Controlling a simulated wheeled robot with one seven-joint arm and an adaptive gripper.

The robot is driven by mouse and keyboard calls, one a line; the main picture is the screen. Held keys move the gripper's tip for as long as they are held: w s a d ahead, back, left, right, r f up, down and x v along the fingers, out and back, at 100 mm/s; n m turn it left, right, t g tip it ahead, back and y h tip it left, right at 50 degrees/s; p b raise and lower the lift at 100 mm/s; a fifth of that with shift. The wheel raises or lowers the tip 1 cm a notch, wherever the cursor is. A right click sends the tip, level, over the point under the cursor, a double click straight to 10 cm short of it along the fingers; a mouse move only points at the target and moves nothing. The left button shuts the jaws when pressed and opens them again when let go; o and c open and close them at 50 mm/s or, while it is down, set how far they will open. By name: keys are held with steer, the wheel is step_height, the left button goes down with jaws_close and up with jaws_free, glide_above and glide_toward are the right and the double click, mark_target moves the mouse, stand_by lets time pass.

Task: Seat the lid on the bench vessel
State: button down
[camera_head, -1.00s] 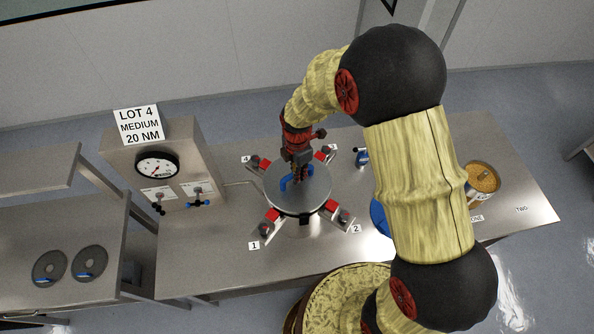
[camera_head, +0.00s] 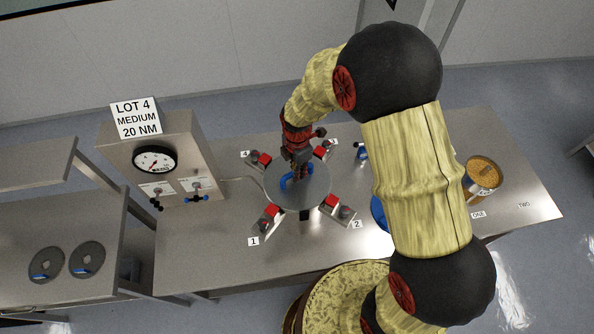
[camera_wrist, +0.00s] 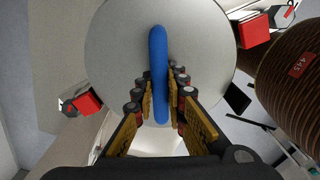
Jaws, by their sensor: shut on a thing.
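My gripper (camera_head: 298,172) is shut on the blue handle (camera_wrist: 158,70) of a round grey lid (camera_head: 312,192). In the wrist view the handle stands between my fingers (camera_wrist: 161,100) and the lid's flat top (camera_wrist: 110,45) fills the upper middle. The lid is above the bench vessel, among the red-tipped clamps. The vessel is almost fully hidden under it, and I cannot tell whether the lid touches its rim.
Clamps one (camera_head: 268,216) and two (camera_head: 338,208) flank the lid in front; clamps four (camera_head: 257,160) and three (camera_head: 323,151) are behind. A gauge panel (camera_head: 155,160) stands left. Two lids with blue handles (camera_head: 47,263) (camera_head: 87,260) lie on the left bench. A tin (camera_head: 483,176) stands right.

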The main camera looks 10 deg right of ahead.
steer(key=shift+w+f, duration=0.1)
steer(key=shift+w, duration=0.05)
steer(key=c, duration=1.7)
jaws_free()
steer(key=shift+c, duration=0.2)
steer(key=shift+s, duration=0.2)
steer(key=shift+s+f, duration=0.1)
steer(key=shift+f, duration=0.05)
step_height(320, 180, up, 12)
